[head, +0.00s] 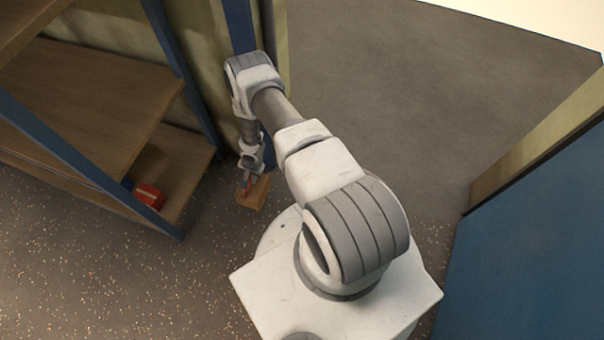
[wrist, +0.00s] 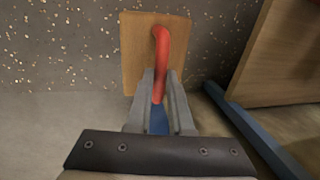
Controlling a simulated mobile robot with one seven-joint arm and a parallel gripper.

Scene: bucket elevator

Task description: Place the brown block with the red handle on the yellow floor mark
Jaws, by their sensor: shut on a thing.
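The brown block (head: 254,193) is in my gripper, low near the floor between the shelf and my base in the head view. In the wrist view the block (wrist: 132,52) lies beyond the fingertips, with its red handle (wrist: 161,45) running toward me. My gripper (wrist: 158,92) is shut on the red handle. In the head view my gripper (head: 247,178) points down at the block. I cannot tell whether the block touches the floor. No yellow floor mark shows in either view.
A wooden shelf (head: 95,85) with blue posts stands at the left. A red object (head: 149,196) lies on its lowest board. A blue door or panel (head: 535,240) is at the right. Bare grey floor (head: 400,90) lies through the opening at the back. Speckled floor (head: 120,280) is free in front.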

